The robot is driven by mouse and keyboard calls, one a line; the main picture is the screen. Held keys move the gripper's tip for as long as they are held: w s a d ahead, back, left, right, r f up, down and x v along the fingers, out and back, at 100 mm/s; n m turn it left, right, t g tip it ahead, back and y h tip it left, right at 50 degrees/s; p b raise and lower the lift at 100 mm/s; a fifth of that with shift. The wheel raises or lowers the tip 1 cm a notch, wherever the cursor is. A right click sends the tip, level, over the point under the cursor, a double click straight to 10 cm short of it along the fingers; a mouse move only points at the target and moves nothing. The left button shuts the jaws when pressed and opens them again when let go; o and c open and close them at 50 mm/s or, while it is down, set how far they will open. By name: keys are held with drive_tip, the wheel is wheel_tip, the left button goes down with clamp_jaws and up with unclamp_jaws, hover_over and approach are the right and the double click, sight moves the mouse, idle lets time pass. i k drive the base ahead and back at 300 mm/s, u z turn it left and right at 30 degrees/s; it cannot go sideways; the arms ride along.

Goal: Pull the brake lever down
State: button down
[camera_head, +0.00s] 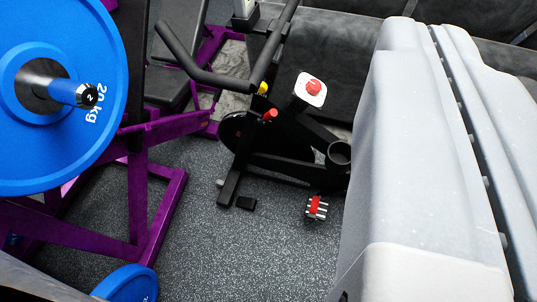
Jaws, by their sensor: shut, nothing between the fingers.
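A black exercise bike (285,168) stands on the floor at the middle of the view, with black handlebars (208,77) at its upper left. A red knob (313,87) sits on a white rounded plate on the bike. A smaller red knob (270,114) and a yellow knob (263,88) show lower and to the left. I cannot tell for sure which of these is the brake lever.
A purple rack (160,215) with a blue 20 kg plate (40,150) stands close on the left. Another blue plate (128,283) lies low. A large pale grey form (420,180) fills the right.

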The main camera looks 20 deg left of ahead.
sight(271, 114)
drive_tip(key=k, duration=1.25)
drive_tip(key=z, duration=0.2)
drive_tip(key=i, duration=1.85)
drive_tip(key=u, duration=0.75)
